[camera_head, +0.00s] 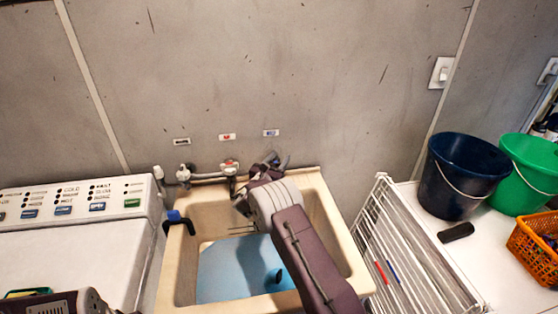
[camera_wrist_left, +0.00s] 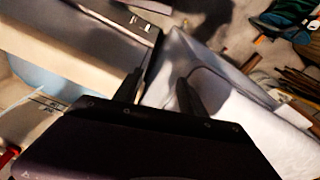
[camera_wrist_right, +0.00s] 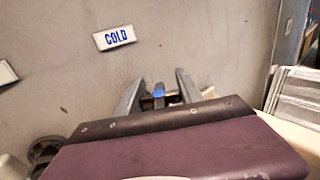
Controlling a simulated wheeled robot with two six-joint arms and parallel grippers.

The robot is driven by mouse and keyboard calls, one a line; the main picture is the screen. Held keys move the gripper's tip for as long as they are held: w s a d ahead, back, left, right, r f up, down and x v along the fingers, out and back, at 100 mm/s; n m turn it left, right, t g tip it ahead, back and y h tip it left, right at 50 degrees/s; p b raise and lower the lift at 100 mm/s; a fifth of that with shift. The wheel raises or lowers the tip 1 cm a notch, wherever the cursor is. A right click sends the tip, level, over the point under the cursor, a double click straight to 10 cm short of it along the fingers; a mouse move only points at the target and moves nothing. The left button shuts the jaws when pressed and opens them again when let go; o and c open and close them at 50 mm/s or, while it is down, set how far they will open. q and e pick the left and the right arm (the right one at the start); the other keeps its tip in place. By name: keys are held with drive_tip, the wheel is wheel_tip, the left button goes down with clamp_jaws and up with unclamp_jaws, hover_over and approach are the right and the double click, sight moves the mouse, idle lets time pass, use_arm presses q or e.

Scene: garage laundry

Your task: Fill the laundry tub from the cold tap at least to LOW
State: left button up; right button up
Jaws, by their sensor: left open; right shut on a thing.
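The cream laundry tub (camera_head: 345,245) stands below the wall taps, with light-blue water (camera_head: 225,270) in its bottom. A round dark spot shows in the blue area. Short dark marks show on the tub's inner back wall; I cannot read them. The cold tap (camera_wrist_right: 159,91), with a blue part, is under the COLD label (camera_wrist_right: 115,38) in the right wrist view. My right gripper (camera_wrist_right: 158,88) is shut on it, and my right arm hides much of the tap in the head view. My left gripper (camera_wrist_left: 158,92) is open and empty in the left wrist view.
A white washing machine (camera_head: 70,250) is left of the tub. A blue-and-black piece (camera_head: 174,216) sits on the tub's left rim. At right are a white drying rack (camera_head: 385,235), dark-blue bucket (camera_head: 460,175), green bucket (camera_head: 528,175) and orange basket (camera_head: 535,245).

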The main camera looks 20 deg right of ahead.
drive_tip(key=shift+w+a+n+t+y+b, duration=0.1)
drive_tip(key=shift+n+t+y+b, duration=0.2)
drive_tip(key=shift+n+t+y, duration=0.3)
drive_tip(key=o, duration=1.4)
